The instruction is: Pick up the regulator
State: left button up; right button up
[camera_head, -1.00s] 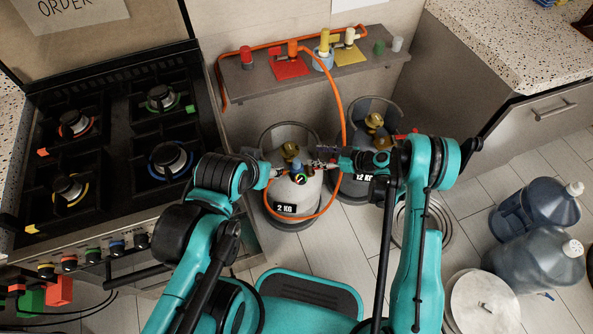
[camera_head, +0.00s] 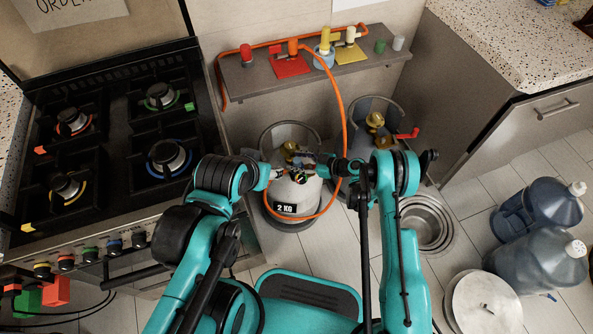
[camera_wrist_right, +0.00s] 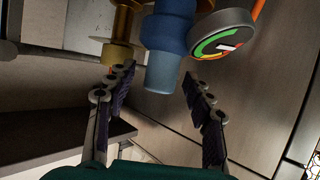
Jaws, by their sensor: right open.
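The regulator is a blue body with a round gauge of green and red on its face. It fills the top of the right wrist view (camera_wrist_right: 167,45), beside a brass valve (camera_wrist_right: 118,50). In the head view it is small and partly hidden, above the white 2 KG cylinder (camera_head: 285,207). My right gripper (camera_head: 312,162) is over it, coming from the right. In the right wrist view the fingers (camera_wrist_right: 158,82) are spread, with the blue lower end between the tips and a visible gap on the right. My left gripper (camera_head: 277,172) is close on the left; its fingers are unclear.
An orange hose (camera_head: 345,110) loops from the shelf (camera_head: 265,80) down past the cylinder. A second cylinder (camera_head: 378,110) with a brass valve stands to the right. The stove (camera_head: 120,130) is left.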

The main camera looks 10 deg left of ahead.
grip_shut()
pick_arm(q)
jog(key=shift+r, duration=0.1)
pick_arm(e)
jog(key=shift+r, duration=0.1)
